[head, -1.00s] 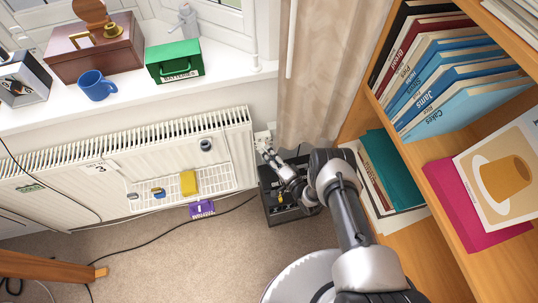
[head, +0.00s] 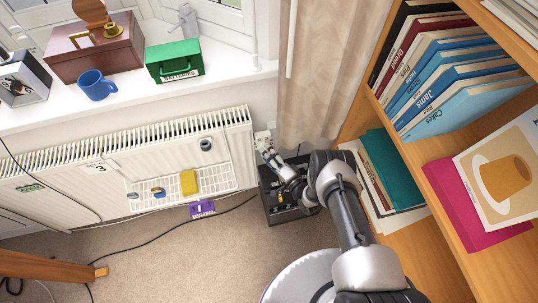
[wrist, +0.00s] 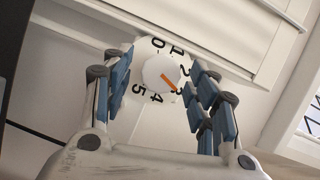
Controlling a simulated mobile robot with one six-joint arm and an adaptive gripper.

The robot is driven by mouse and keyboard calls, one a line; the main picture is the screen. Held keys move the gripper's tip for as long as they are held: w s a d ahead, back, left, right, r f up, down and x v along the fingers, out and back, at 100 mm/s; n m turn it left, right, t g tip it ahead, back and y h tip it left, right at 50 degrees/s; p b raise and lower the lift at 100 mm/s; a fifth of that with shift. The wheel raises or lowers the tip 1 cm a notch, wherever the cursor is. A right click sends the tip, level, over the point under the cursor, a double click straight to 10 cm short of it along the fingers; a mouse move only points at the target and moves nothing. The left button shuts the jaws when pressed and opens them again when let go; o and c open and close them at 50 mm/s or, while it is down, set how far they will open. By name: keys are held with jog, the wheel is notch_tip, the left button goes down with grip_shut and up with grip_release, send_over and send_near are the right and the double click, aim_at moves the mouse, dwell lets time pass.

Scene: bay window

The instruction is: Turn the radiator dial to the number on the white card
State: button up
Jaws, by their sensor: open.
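The radiator dial (wrist: 160,72) is a round white knob with black numbers 0 to 5 around it, seen in the wrist view. Its orange pointer aims at the lower right, at about the 3. My gripper (wrist: 161,82) is open, its blue-padded fingers on either side of the dial with gaps showing. In the head view my gripper (head: 264,145) is at the right end of the white radiator (head: 120,150), and it largely hides the dial there.
A wire rack (head: 215,180) with a yellow sponge (head: 188,183) hangs on the radiator. A dark crate (head: 283,208) stands below my gripper. A curtain (head: 320,70) and a bookcase (head: 455,160) are close on the right. A cable (head: 150,228) crosses the carpet.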

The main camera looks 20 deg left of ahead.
jog(key=v, duration=1.2)
jog(key=shift+r, duration=0.15)
dwell(0.3)
